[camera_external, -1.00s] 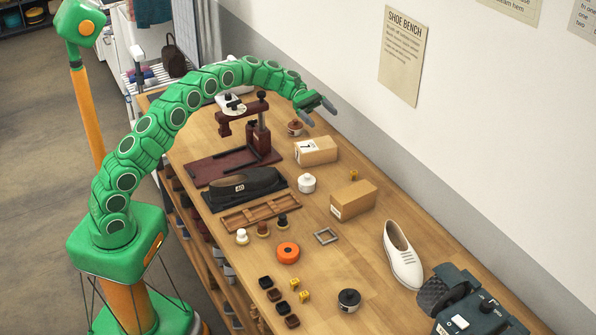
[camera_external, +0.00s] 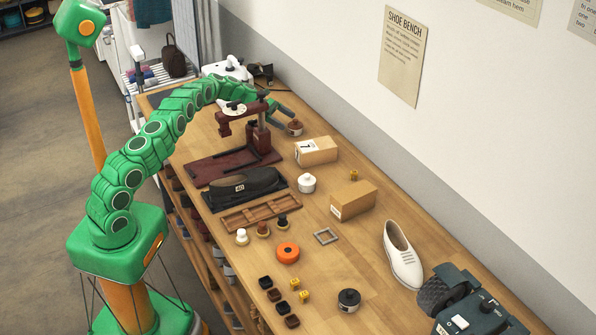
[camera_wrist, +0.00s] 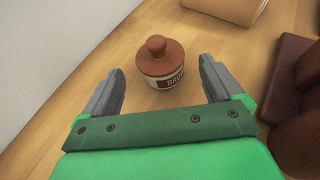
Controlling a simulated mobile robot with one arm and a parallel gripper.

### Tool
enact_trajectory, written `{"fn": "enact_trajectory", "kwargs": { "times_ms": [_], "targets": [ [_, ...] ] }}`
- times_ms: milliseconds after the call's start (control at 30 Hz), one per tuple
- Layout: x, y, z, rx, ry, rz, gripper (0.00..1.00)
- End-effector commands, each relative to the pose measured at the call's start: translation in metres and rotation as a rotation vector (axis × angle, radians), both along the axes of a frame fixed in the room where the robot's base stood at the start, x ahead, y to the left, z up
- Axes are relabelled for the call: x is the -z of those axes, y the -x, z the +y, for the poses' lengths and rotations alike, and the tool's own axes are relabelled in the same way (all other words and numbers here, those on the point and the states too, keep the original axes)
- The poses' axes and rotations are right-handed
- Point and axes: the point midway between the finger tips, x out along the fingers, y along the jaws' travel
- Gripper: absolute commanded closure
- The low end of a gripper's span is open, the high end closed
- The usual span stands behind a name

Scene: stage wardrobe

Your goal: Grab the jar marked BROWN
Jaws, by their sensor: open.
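The jar marked BROWN (camera_wrist: 161,65) has a brown knobbed lid and a pale body with a dark label, partly readable in the wrist view. It stands upright on the wooden bench, just beyond and between my fingertips. In the external view the jar (camera_external: 294,128) stands behind the dark red press, near the wall side. My gripper (camera_wrist: 160,85) is open and empty, with one grey finger to each side of the near space before the jar.
A dark red press (camera_external: 262,140) stands close on the near side of the jar. A cardboard box (camera_external: 316,151) lies just past it. A white jar (camera_external: 307,183), another box (camera_external: 353,200) and a white shoe (camera_external: 401,255) are farther along the bench. The wall borders the far side.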

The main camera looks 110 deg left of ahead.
Motion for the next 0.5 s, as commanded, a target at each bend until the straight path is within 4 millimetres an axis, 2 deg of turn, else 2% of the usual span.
{"fn": "enact_trajectory", "kwargs": {
  "times_ms": [267, 500],
  "targets": [
    [0.007, -0.017, -0.003, 0.002, 0.001, 0.000, 0.07],
    [0.019, -0.042, -0.007, 0.001, 0.002, 0.001, 0.07]
  ]
}}
